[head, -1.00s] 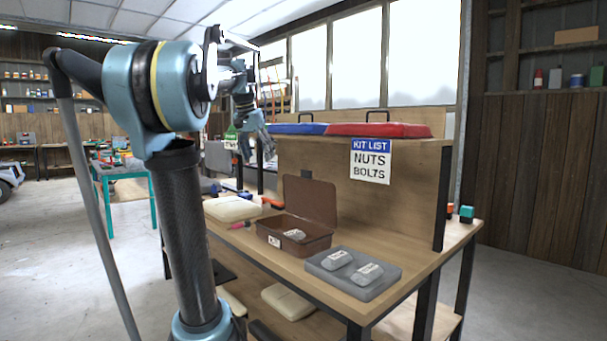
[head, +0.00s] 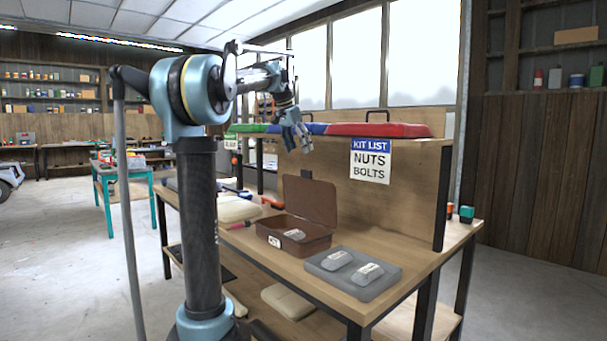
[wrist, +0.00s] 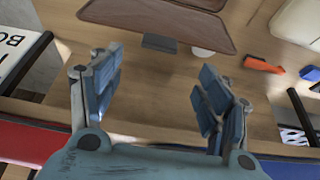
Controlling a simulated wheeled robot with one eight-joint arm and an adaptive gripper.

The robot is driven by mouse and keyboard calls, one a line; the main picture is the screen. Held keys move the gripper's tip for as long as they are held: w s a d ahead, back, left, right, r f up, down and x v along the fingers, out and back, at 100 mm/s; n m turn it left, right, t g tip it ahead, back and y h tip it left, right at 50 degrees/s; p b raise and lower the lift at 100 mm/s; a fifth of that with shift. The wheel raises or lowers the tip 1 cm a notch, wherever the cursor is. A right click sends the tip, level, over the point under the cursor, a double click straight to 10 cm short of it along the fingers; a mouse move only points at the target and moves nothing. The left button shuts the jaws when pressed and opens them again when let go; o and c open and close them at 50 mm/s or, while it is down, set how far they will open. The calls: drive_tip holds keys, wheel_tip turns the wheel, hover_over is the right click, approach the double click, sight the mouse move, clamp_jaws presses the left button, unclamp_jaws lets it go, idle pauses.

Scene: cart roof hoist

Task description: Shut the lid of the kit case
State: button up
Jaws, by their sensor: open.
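The brown kit case (head: 292,238) stands on the workbench with its lid (head: 311,200) raised upright at the back. A grey labelled item (head: 294,234) lies inside it. In the wrist view the lid (wrist: 155,20) shows at the top, with a dark grey tab (wrist: 160,43) at its edge. My gripper (head: 296,140) is above and behind the lid, near the red and blue case tops, pointing down. In the wrist view my gripper (wrist: 160,88) has its two fingers wide apart with only bench surface between them, and it is apart from the lid.
A grey tray (head: 352,272) with two grey pieces sits right of the case. A beige case (head: 238,209) and an orange tool (wrist: 263,64) lie to the left. A shelf with a red case (head: 378,130) and the kit list sign (head: 370,160) stands behind.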

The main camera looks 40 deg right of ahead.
sight(306, 171)
drive_tip(key=x, duration=1.1)
drive_tip(key=shift+a, duration=0.1)
drive_tip(key=shift+c, duration=0.2)
drive_tip(key=c, duration=1.4)
drive_tip(key=shift+a, duration=0.1)
drive_tip(key=shift+c, duration=0.5)
drive_tip(key=shift+s, duration=0.15)
